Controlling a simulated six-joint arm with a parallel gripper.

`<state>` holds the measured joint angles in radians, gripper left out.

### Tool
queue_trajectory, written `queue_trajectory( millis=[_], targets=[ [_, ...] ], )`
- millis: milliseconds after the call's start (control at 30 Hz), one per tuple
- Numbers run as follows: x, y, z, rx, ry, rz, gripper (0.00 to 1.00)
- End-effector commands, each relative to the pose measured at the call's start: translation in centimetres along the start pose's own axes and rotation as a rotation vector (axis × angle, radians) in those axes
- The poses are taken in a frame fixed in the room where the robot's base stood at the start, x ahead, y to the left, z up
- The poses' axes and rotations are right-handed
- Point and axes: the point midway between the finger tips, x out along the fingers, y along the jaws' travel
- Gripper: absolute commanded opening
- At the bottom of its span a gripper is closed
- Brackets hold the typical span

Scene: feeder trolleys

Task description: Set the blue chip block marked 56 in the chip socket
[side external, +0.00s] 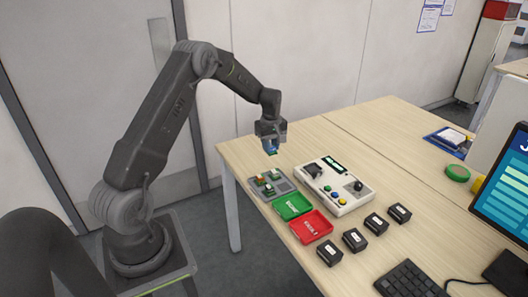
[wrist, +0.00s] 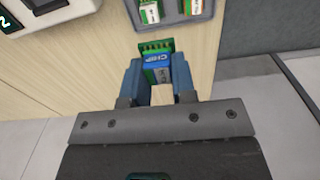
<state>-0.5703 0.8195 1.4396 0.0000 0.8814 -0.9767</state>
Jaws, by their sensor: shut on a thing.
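My gripper (side external: 270,141) is shut on a blue chip block (side external: 271,149) and holds it in the air above the table's far left corner. In the wrist view, the block (wrist: 157,62) sits between the two fingers of my gripper (wrist: 157,78). It has a blue face with white lettering, a white side and a green board with pins at its far end. The number on it is too small to read. The white console (side external: 345,203) lies to the right of and below the gripper, with a dark slot area on top that may be the chip socket (side external: 314,169).
A grey tray (side external: 256,190) with several other chip blocks lies below the gripper. A green tray (side external: 293,206) and a red tray (side external: 311,226) are in front of it. Several black boxes (side external: 355,239), a keyboard (side external: 408,280) and a monitor (side external: 505,192) stand to the right.

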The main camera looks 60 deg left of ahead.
Motion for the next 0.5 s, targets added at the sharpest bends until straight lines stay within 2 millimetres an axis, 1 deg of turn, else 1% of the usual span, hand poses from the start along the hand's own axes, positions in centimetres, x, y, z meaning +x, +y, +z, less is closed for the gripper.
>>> queue_trajectory(
  millis=[33, 200, 300, 400, 500],
  targets=[
    [0.2, 1.9, 0.5, 0.004, 0.000, 0.001, 0.00],
    [0.4, 7.0, 2.4, -0.005, -0.001, -0.001, 0.00],
    [0.5, 9.5, 3.8, -0.009, -0.001, -0.002, 0.00],
    [0.5, 11.3, 5.1, -0.014, -0.001, -0.001, 0.00],
    [0.5, 12.6, 6.2, -0.018, -0.001, -0.002, 0.00]
  ],
)
